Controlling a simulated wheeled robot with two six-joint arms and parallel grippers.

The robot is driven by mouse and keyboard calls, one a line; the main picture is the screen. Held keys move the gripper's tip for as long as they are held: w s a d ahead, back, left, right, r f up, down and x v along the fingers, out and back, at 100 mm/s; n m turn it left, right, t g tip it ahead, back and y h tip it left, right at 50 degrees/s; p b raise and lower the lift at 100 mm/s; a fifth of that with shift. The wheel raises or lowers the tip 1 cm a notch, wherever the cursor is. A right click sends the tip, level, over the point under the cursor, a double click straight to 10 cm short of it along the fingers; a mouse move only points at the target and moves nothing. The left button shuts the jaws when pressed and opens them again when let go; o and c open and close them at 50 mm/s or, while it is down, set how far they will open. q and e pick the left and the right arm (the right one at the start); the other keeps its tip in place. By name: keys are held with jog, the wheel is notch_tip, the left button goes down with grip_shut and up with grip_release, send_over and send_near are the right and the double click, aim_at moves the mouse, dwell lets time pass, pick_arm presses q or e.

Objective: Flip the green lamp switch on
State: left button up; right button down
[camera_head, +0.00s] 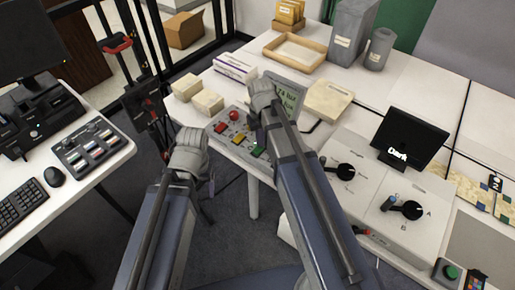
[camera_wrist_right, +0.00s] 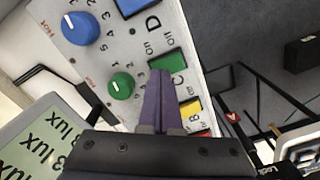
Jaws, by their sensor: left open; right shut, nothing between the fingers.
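The control panel (camera_head: 216,127) stands on the table's near edge, with a red push button and red, yellow and green switches. The green lamp switch (camera_wrist_right: 168,65) is marked C, with on and off labels beside it. It also shows in the head view (camera_head: 258,152). My right gripper (camera_wrist_right: 160,74) is shut and empty, its fingertips at the lower left edge of the green switch; contact cannot be told. In the head view the right gripper (camera_head: 263,97) covers part of the panel. My left gripper (camera_head: 190,143) is open, left of the panel, off the table's edge.
A blue switch (camera_wrist_right: 133,5) and a yellow switch (camera_wrist_right: 190,110) flank the green one. Green (camera_wrist_right: 121,86) and blue (camera_wrist_right: 80,28) knobs sit beside them. The lux display (camera_head: 287,91) stands behind the panel. Cream boxes (camera_head: 207,102) lie to its left.

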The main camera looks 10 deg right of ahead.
pick_arm(q)
notch_tip(320, 180, up, 6)
jog(key=p, duration=0.5)
pick_arm(e)
notch_tip(320, 180, up, 6)
jog(key=shift+f, duration=0.1)
